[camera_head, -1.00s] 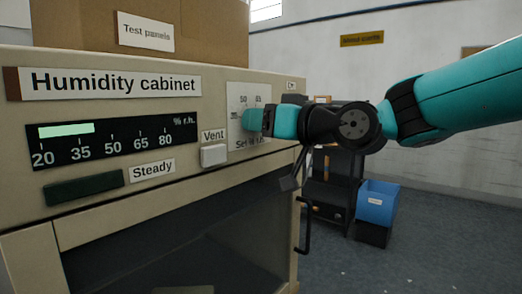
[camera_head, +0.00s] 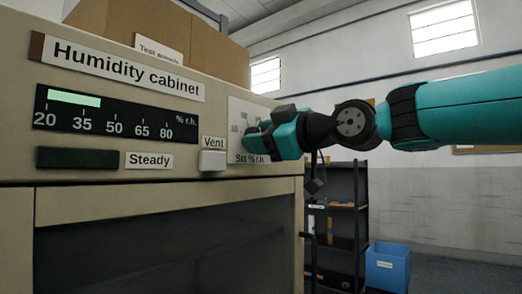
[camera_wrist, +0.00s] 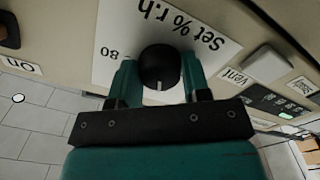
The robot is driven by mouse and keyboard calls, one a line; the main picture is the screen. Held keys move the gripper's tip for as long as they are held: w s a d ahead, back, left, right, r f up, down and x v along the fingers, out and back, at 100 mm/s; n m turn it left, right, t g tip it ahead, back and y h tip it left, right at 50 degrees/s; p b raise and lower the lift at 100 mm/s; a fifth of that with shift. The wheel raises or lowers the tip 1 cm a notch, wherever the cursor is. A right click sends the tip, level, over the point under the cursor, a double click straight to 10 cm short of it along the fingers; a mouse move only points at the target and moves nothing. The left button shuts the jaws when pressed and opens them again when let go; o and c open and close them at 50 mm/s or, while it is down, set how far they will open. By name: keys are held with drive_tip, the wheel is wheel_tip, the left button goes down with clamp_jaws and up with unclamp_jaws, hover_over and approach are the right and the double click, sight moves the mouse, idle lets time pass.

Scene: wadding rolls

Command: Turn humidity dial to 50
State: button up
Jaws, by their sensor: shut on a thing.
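The humidity dial (camera_wrist: 160,67) is a round black knob with a white mark, on a white plate labelled "Set % r.h". In the wrist view the plate is upside down. The mark points towards the bottom of that picture; an "80" shows at the left, and the other numbers are hidden. My gripper (camera_wrist: 159,77) is shut on the dial, one teal finger on each side. In the head view my gripper (camera_head: 253,142) covers the dial and part of its scale (camera_head: 246,112).
The humidity cabinet (camera_head: 20,160) has a display (camera_head: 115,118) with a green bar ending near 40. A white Vent button (camera_head: 212,160) sits left of the dial. A box (camera_head: 165,30) stands on top. A shelf (camera_head: 347,215) and blue bin (camera_head: 388,266) stand to the right.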

drive_tip(key=shift+n, duration=0.4)
drive_tip(key=o, duration=0.9)
drive_tip(key=b+v, duration=0.3)
drive_tip(key=v, duration=1.4)
drive_tip(key=shift+s+d, duration=0.1)
drive_tip(key=shift+d, duration=0.1)
